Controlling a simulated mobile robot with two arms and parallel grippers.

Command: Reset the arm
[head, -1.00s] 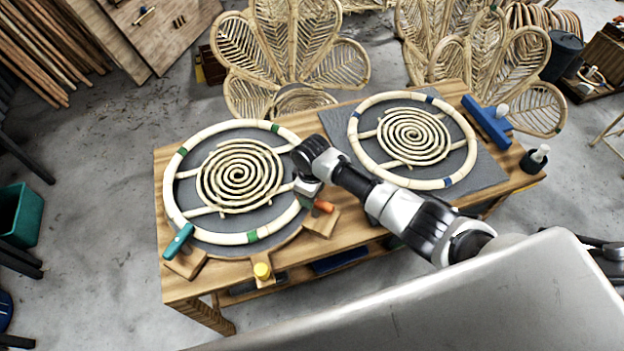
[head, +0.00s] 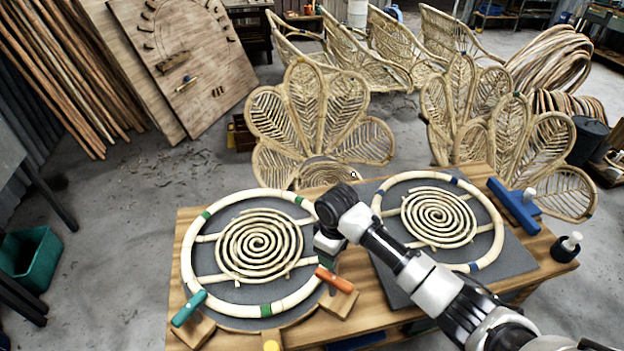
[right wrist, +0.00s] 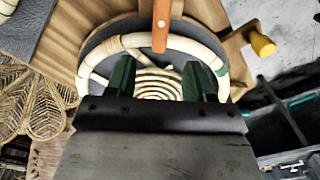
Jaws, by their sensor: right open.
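My right arm reaches in from the lower right, and my right gripper (head: 327,256) hangs at the right edge of the left rattan ring (head: 191,262), near an orange handle (head: 336,280). In the right wrist view the two dark green fingers of my right gripper (right wrist: 160,80) stand apart with nothing held between them. Beyond them are the ring with its spiral and the orange handle (right wrist: 161,26). In the head view the fingertips are partly hidden by the wrist. My left gripper is not in view.
Rattan chairs (head: 320,115) stand behind. A green bin (head: 30,262) is at left on open floor.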

